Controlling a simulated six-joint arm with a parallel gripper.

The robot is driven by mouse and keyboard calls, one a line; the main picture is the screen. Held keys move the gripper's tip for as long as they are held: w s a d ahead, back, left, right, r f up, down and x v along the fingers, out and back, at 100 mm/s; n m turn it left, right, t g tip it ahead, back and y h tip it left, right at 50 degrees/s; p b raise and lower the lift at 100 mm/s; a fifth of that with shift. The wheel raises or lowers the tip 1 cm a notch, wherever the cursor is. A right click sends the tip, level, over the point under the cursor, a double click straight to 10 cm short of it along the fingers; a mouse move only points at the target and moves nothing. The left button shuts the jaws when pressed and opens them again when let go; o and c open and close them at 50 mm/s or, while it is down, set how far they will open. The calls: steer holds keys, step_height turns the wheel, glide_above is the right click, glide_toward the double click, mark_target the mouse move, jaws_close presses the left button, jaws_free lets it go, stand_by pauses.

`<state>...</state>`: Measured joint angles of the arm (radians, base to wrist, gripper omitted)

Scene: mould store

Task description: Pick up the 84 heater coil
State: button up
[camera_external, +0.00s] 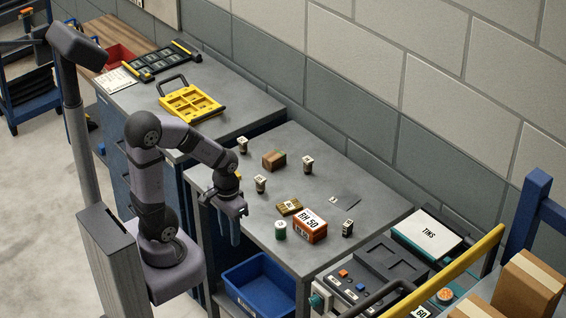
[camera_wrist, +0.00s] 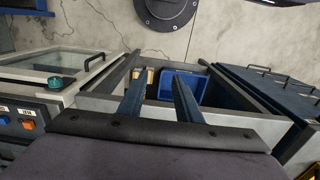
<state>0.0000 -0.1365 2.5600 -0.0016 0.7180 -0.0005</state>
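Several small dark pieces with white marked tops stand on the grey table: one at the back left (camera_external: 243,146), one nearer the middle (camera_external: 260,184), one at the right (camera_external: 307,165) and one by the front right (camera_external: 347,229). Their markings are too small to read, so I cannot tell which thing is the 84 heater coil. My gripper (camera_external: 229,241) hangs fingers down at the table's left front edge, apart from all of these pieces. In the wrist view its two fingers (camera_wrist: 160,80) are spread with nothing held between them; no small piece shows there.
On the table (camera_external: 225,179) are a brown block (camera_external: 274,160), a brass plate (camera_external: 289,207), an orange box (camera_external: 310,227), a green-sided cylinder (camera_external: 280,229) and a flat grey plate (camera_external: 345,199). A blue bin (camera_external: 259,282) sits below. The table's back right is clear.

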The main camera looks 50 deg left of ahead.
mark_target(306, 166)
stand_by(0.4)
steer(key=o, duration=0.4)
steer(key=shift+c, duration=0.2)
steer(key=w+a+t+p, duration=0.1)
steer(key=w+a+t, duration=0.1)
steer(key=w, duration=0.5)
steer(key=w+a+f+t+p, duration=0.1)
steer(key=w+a+t, duration=0.1)
steer(key=w, duration=0.5)
steer(key=w+a+f+t+p, duration=0.1)
steer(key=w+a+t, duration=0.1)
steer(key=w, duration=0.5)
steer(key=shift+w+a+n+y, duration=0.3)
steer(key=shift+w+n+y, duration=0.1)
steer(key=w+a+t, duration=0.2)
steer(key=w, duration=0.2)
steer(key=w+a+f+t+p, duration=0.1)
steer(key=w+a+t, duration=0.1)
steer(key=w, duration=0.2)
steer(key=w+a+t+p, duration=0.1)
steer(key=w+a+t, duration=0.1)
steer(key=w, duration=0.2)
steer(key=shift+w+a+f+t+y, duration=0.15)
steer(key=shift+w+a+t+y, duration=0.15)
steer(key=shift+w+a, duration=0.1)
steer(key=shift+w+a+t, duration=0.25)
steer(key=shift+w+t, duration=0.1)
steer(key=shift+t, duration=0.15)
steer(key=shift+p+x, duration=0.65)
steer(key=shift+x, duration=0.4)
